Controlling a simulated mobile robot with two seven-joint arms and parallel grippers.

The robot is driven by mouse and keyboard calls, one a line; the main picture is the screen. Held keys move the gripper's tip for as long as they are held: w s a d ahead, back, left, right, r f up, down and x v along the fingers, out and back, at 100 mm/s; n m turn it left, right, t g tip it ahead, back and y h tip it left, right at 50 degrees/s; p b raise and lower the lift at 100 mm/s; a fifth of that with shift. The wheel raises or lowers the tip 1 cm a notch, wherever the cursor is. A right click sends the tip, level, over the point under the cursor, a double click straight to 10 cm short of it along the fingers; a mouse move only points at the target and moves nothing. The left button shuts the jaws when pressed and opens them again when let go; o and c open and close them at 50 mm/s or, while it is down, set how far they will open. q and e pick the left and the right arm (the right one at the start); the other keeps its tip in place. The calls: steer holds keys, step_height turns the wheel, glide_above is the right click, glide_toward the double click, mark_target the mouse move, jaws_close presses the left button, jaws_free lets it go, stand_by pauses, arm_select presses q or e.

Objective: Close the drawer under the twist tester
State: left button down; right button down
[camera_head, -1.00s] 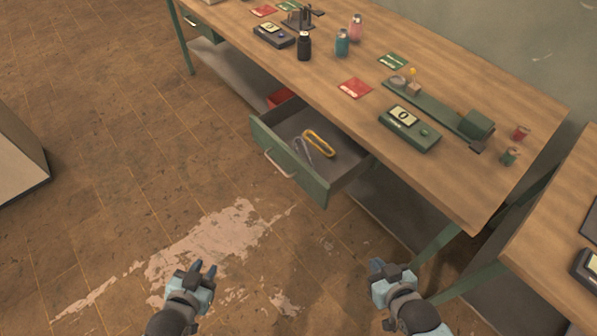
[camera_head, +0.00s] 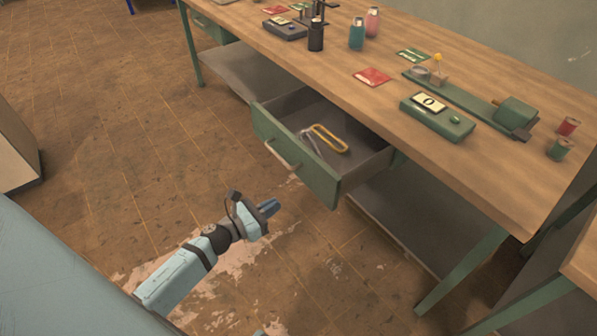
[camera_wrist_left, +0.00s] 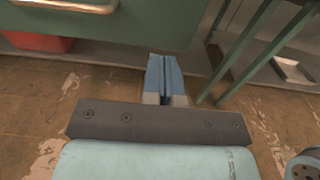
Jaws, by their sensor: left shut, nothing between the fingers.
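The green drawer (camera_head: 312,175) under the twist tester (camera_head: 460,100) stands pulled out from the bench, with a pale bar handle (camera_head: 282,155) on its front. A yellow loop (camera_head: 330,139) and a grey metal piece lie inside it. My left gripper (camera_head: 272,207) is shut and empty, in front of and below the drawer front, apart from it in the head view. In the left wrist view its blue fingers (camera_wrist_left: 165,75) are together, with the green drawer front (camera_wrist_left: 150,25) beyond them and the handle at upper left. My right gripper's fingers do not show.
The wooden bench (camera_head: 450,170) holds bottles, cards and a grey-green display box (camera_head: 437,117). A green bench leg (camera_head: 465,268) stands right of the drawer, and a lower shelf (camera_head: 395,225) runs beneath. The floor in front is clear.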

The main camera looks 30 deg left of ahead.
mark_target(317, 179)
arm_select(q)
steer(key=x, duration=1.1)
steer(key=shift+w+r, duration=0.1)
steer(key=shift+w, duration=0.1)
steer(key=shift+w+d, duration=0.25)
steer(key=shift+w, duration=0.4)
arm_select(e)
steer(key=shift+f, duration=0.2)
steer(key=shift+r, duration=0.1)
